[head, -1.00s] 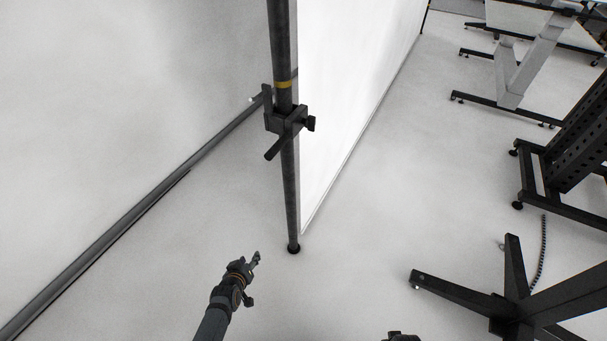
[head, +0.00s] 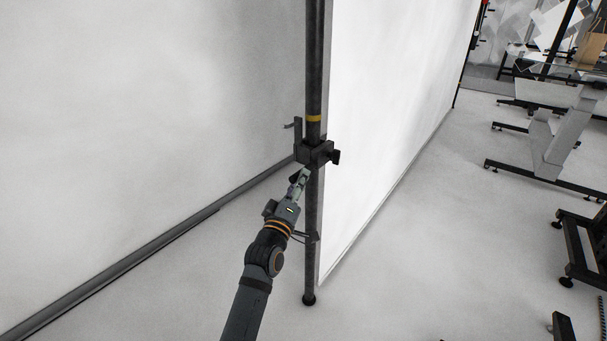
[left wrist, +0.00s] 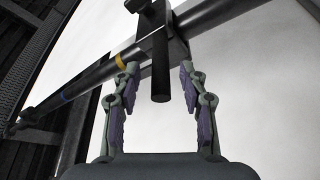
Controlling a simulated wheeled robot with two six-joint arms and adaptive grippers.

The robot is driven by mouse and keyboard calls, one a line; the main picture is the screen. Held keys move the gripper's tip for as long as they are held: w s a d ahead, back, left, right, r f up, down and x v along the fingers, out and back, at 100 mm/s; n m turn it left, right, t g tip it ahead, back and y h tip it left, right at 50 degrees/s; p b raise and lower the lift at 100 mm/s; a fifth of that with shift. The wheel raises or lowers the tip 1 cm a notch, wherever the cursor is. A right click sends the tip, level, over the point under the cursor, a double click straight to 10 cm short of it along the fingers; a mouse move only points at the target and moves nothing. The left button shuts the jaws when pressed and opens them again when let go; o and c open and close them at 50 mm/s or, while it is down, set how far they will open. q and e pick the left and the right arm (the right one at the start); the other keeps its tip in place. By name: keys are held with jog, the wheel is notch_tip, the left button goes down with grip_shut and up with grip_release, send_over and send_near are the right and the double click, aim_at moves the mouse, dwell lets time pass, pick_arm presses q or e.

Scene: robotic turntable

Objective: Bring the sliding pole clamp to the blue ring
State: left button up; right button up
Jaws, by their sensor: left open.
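The dark pole clamp (head: 316,153) sits around the upright pole (head: 313,60), just below a yellow ring (head: 314,118). My left gripper (head: 299,176) is at the clamp's near side in the head view. In the left wrist view my left gripper (left wrist: 160,82) is open, with the clamp's bar handle (left wrist: 160,78) between its two fingers and a gap on each side. The clamp body (left wrist: 168,45) is just beyond the fingertips. The blue ring (left wrist: 65,97) shows on the pole past the yellow ring (left wrist: 121,62); it is not visible in the head view. My right gripper is out of view.
A large white panel (head: 385,120) stands right behind the pole. A dark rail (head: 130,255) runs along the floor at left. Black-footed stands and tables (head: 545,160) are at the right. The floor between is clear.

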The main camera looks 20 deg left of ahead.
pick_arm(q)
jog(key=shift+x, duration=2)
jog(key=shift+c, duration=0.4)
grip_shut()
